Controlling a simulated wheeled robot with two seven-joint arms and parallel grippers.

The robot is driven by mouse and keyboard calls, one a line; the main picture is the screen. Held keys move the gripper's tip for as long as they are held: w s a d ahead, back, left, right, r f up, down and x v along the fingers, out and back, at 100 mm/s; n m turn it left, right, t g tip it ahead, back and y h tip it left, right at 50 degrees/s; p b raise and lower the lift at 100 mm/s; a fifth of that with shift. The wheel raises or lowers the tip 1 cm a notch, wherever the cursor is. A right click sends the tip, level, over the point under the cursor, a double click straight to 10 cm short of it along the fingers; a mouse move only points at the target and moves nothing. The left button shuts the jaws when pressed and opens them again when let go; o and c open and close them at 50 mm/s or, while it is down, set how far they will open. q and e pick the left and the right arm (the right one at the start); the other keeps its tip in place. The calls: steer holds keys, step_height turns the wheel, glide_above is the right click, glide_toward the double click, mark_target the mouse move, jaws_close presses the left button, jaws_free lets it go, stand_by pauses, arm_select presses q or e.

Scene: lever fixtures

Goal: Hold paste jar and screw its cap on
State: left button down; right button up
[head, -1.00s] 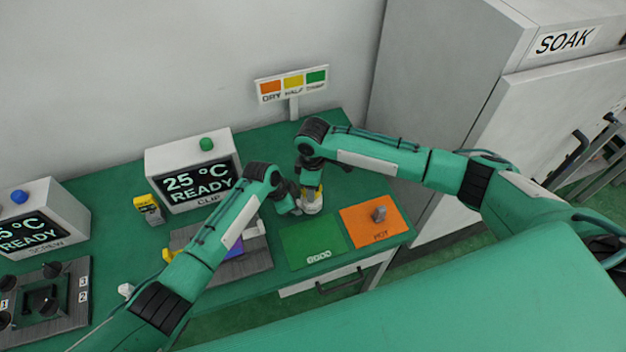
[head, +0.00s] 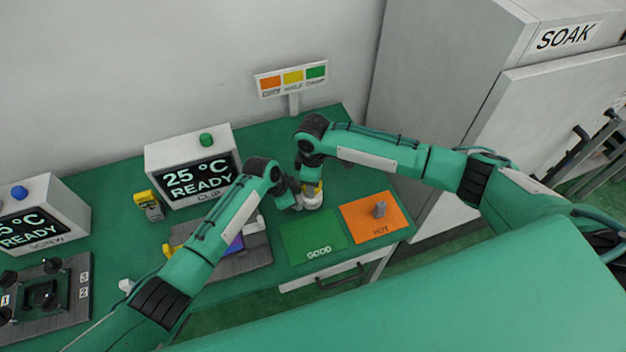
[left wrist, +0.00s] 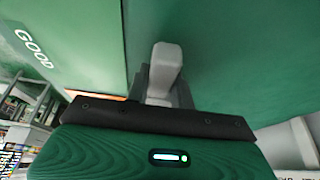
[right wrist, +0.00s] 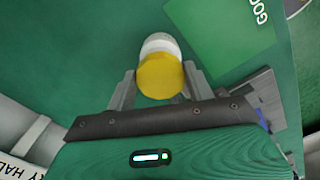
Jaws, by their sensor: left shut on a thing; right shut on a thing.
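The paste jar (head: 312,201) is small and white and stands upright near the back of the green mat, with its yellow cap (right wrist: 159,76) on the upper end. My right gripper (right wrist: 160,86) comes from above, its grey fingers spread on either side of the cap and shut on it.
The CLIP display (head: 192,166) and a grey fixture (head: 255,257) are left. A sign (head: 292,79) stands behind, a large SOAK cabinet (head: 455,60) right.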

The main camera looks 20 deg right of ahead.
steer(key=shift+f, duration=1.15)
stand_by(0.5)
steer(key=o, duration=1)
steer(key=shift+o, duration=0.2)
steer(key=shift+r, duration=0.1)
step_height(320, 180, up, 12)
steer(key=shift+o, duration=0.3)
